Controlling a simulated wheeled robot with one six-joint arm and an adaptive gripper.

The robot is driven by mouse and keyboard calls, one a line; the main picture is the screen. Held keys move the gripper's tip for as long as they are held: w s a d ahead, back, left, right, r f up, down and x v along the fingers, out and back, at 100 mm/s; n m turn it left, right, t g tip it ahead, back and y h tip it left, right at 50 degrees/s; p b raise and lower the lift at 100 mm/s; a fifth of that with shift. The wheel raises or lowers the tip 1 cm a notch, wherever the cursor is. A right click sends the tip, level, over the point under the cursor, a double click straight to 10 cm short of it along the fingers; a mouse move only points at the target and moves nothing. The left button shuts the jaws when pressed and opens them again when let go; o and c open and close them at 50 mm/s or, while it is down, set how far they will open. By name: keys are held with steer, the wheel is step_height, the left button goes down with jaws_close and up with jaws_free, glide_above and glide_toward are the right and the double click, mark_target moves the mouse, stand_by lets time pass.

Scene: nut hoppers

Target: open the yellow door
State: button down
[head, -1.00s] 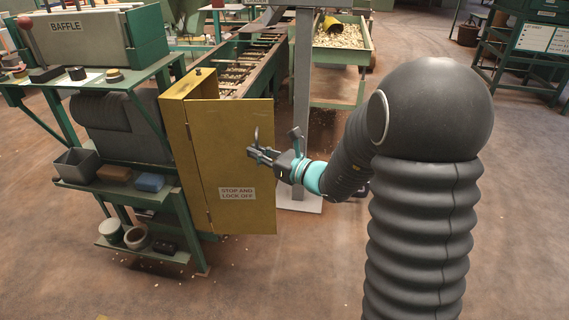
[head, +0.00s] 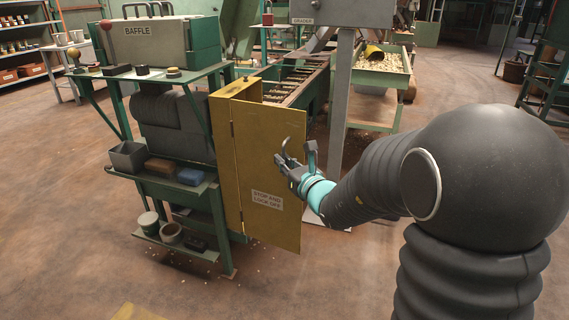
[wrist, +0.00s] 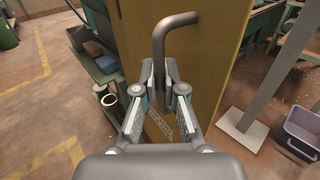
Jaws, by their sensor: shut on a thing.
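The yellow door (head: 262,150) hangs by its left edge on a yellow cabinet (head: 222,130). It stands partly open, with its right edge swung out towards me, and carries a "STOP AND LOCK OFF" label (head: 267,200). A grey bent bar handle (head: 287,147) is on its face near the free edge. My gripper (head: 281,164) is shut on the handle. In the wrist view the handle (wrist: 164,45) passes between the fingers (wrist: 165,82), with the door face (wrist: 210,65) close behind. The cabinet's inside is mostly hidden by the door.
A green bench (head: 170,188) with boxes and tins stands left of the cabinet. A grey post (head: 341,100) and a conveyor frame stand behind the door. In the wrist view, a grey bin (wrist: 300,135) sits at the lower right. Open floor (head: 90,200) lies at the left and front.

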steer(key=shift+a+r, duration=0.15)
steer(key=shift+a, duration=0.05)
steer(key=c, duration=1.3)
jaws_free()
steer(key=shift+a, duration=0.1)
steer(key=shift+o, duration=0.2)
steer(key=shift+d, duration=0.25)
steer(key=v, duration=1.2)
